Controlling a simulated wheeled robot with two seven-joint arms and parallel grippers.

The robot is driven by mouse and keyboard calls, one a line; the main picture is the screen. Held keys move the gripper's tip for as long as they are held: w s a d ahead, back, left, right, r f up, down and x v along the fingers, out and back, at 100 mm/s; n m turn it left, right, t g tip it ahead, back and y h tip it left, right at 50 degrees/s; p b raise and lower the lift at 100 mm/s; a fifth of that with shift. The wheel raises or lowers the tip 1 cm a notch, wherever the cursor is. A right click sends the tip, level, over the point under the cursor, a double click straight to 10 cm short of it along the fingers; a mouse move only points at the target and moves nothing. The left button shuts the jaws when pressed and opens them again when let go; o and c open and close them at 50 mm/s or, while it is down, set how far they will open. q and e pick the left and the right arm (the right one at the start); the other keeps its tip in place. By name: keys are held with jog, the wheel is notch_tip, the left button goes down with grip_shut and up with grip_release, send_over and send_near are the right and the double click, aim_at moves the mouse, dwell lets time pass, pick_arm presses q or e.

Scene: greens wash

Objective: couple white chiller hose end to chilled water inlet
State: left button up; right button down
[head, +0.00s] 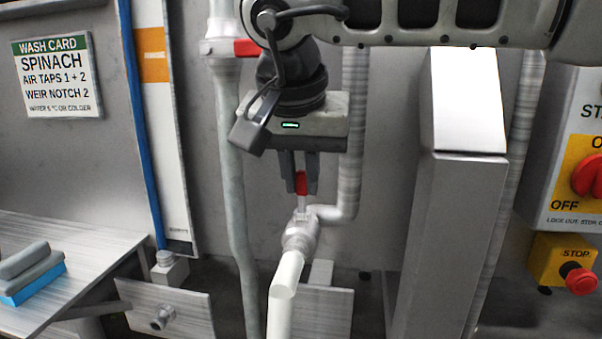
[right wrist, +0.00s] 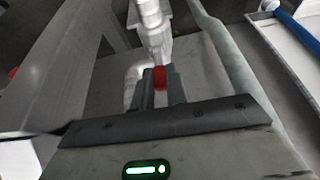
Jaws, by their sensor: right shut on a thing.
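The white hose (head: 282,300) rises from the bottom of the head view and meets a grey fitting (head: 300,236) on a pipe elbow. They look joined in line, but I cannot tell whether they are locked. A small red handle (head: 302,183) stands above this fitting. My right gripper (head: 299,188) points down from above, its fingers shut on the red handle. In the right wrist view, the red handle (right wrist: 160,77) sits between the fingers (right wrist: 160,85), with the fitting (right wrist: 155,42) and white hose (right wrist: 149,12) beyond. My left gripper is not in view. No label marks the inlet.
A steel box column (head: 445,230) stands close on the right. Another pipe (head: 230,170) with a red lever (head: 247,48) runs on the left. A plate with a short stub (head: 160,318) is at lower left. A red stop button (head: 581,280) is far right.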

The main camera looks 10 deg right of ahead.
jog(key=c, duration=1.4)
grip_release()
jog(key=shift+r, duration=0.1)
jog(key=p+v, duration=0.1)
jog(key=v, duration=1.5)
